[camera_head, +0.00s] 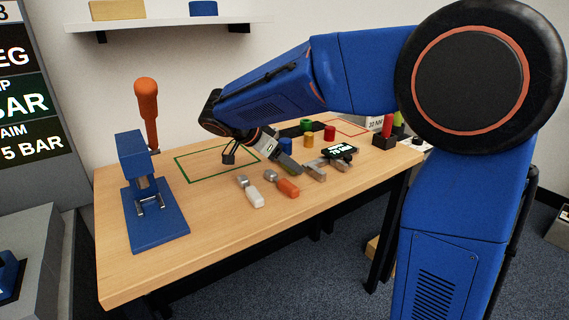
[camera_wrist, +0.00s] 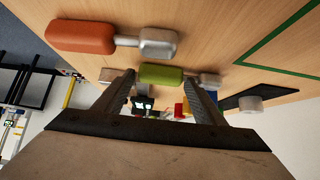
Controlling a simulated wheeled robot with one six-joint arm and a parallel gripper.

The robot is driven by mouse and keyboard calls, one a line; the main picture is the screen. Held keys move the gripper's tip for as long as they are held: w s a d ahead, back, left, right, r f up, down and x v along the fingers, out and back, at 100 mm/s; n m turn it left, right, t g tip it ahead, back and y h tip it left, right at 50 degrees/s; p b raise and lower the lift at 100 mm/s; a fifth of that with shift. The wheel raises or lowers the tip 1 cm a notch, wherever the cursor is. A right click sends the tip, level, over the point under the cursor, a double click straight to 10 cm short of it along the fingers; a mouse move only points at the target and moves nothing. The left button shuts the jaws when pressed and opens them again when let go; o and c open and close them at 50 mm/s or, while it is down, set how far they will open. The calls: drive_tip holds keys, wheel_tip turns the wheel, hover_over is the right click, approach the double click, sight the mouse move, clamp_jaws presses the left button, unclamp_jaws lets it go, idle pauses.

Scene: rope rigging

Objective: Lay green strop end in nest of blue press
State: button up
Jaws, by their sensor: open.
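The blue press (camera_head: 160,225) stands at the table's left end, with a raised orange handle and small metal parts low at its front, where the nest looks empty. My gripper (camera_head: 286,158) is low over the middle of the table, open. In the wrist view the green strop end (camera_wrist: 161,74), with its grey metal ferrule (camera_wrist: 209,80), lies at the fingertips (camera_wrist: 165,80), one finger on each side. Whether the fingers touch it I cannot tell.
An orange end (camera_head: 289,188) and a white end (camera_head: 255,200) lie just in front of my gripper. A gauge with a display (camera_head: 341,152) is to the right. Coloured cylinders, including a red one (camera_head: 329,132), stand behind. The table between the white end and press is clear.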

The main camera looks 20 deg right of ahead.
drive_tip(key=c, duration=1)
drive_tip(key=shift+r, duration=0.15)
wheel_tip(320, 180, up, 10)
